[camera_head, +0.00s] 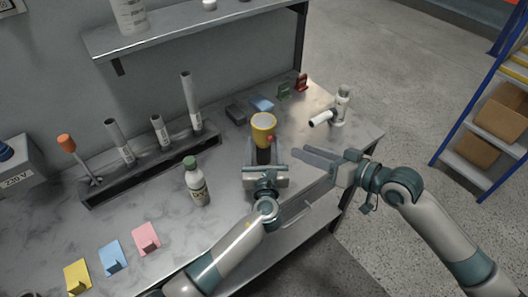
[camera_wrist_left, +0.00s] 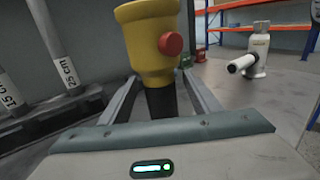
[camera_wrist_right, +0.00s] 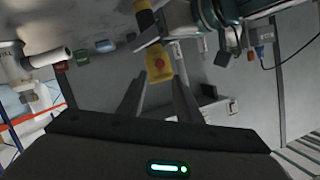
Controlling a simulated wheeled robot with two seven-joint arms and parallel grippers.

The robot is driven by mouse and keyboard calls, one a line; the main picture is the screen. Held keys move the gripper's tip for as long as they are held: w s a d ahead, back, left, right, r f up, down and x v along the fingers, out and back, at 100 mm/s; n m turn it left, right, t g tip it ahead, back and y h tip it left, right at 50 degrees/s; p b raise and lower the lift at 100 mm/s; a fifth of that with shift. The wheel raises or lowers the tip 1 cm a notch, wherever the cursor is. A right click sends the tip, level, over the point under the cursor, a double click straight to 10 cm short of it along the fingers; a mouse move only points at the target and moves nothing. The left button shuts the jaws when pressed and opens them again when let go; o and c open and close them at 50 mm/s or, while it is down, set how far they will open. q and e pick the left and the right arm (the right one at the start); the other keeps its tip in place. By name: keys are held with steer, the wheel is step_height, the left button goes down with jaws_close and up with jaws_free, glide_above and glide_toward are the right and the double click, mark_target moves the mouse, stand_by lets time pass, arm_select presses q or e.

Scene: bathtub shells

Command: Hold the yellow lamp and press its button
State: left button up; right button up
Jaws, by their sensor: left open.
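The yellow lamp (camera_head: 263,126) stands upright on the table, with a yellow head, a dark handle (camera_wrist_left: 162,101) and a red button (camera_wrist_left: 171,44) on its side. My left gripper (camera_head: 264,145) is open, with its fingers on either side of the dark handle. In the left wrist view a gap shows between the handle and each finger. My right gripper (camera_head: 297,151) is open and empty, to the right of the lamp. In the right wrist view the lamp (camera_wrist_right: 158,63) and its red button (camera_wrist_right: 159,64) show beyond the gap between the fingers.
A green-capped bottle (camera_head: 196,182) stands left of my left gripper. A dark rack (camera_head: 130,176) with grey tubes is behind it. A white pipe-like object (camera_head: 341,107) stands at the back right. A shelf (camera_head: 185,32) hangs above. Bare table lies right of the lamp.

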arm_select(q)
steer(key=shift+w, duration=0.15)
steer(key=c, duration=1.3)
steer(key=shift+o, duration=0.2)
arm_select(e)
jaws_close()
stand_by(0.6)
